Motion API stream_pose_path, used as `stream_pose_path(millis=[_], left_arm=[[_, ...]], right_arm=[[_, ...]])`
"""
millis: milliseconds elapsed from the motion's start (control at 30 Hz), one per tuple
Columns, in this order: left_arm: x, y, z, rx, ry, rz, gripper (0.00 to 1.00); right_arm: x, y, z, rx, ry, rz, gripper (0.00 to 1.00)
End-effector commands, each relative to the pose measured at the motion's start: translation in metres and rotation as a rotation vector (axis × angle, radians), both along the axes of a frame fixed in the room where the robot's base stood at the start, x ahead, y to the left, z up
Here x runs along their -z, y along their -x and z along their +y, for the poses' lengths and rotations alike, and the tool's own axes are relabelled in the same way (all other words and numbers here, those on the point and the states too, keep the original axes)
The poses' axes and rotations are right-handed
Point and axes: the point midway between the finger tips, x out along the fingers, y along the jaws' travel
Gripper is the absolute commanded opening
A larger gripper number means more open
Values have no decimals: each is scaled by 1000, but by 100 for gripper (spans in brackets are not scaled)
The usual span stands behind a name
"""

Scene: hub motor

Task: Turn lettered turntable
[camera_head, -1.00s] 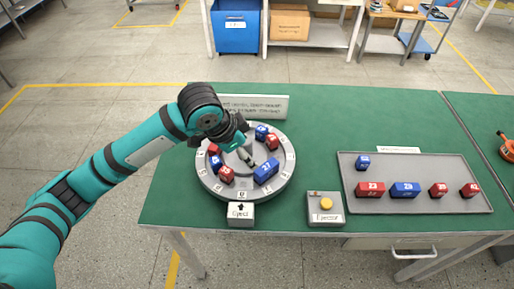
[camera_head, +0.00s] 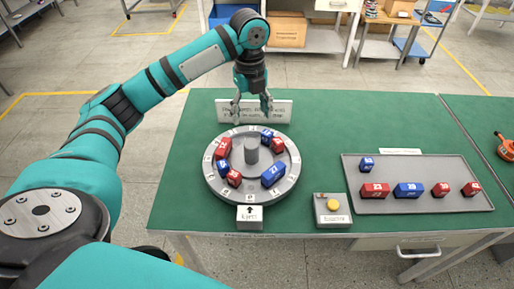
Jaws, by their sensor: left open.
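The round grey turntable (camera_head: 211,184) stands on the left part of the green table, with lettered labels around its rim and a grey central knob (camera_head: 251,150). Red blocks (camera_head: 223,148) and blue blocks (camera_head: 273,175) sit on it around the knob. A small grey box with an up arrow (camera_head: 249,217) stands at its front edge. My left gripper (camera_head: 251,117) is open and empty, pointing down above and behind the turntable, in front of the sign. It is apart from the knob. My right gripper is not in view.
A white sign (camera_head: 281,112) stands behind the turntable. A grey box with a yellow button (camera_head: 332,206) is right of it. A grey tray (camera_head: 430,170) with several red and blue blocks lies further right. Green table (camera_head: 340,125) is clear behind these. An orange tool (camera_head: 504,146) lies far right.

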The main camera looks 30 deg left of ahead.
Motion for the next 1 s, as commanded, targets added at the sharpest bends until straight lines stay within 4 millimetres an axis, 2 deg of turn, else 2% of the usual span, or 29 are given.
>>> stream_pose_path(millis=[167, 400, 600, 800, 1000], left_arm=[[40, 1, 0, -2, -1, 5, 67], [92, 1, 0, -1, -1, 3, 67], [126, 1, -1, -2, -1, 1, 67], [143, 0, 0, -1, 1, -1, 67], [145, 0, 0, -1, 0, -2, 67]], right_arm=[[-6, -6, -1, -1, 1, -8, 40], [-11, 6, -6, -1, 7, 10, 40], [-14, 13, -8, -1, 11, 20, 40], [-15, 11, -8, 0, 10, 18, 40], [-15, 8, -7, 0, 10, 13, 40]])
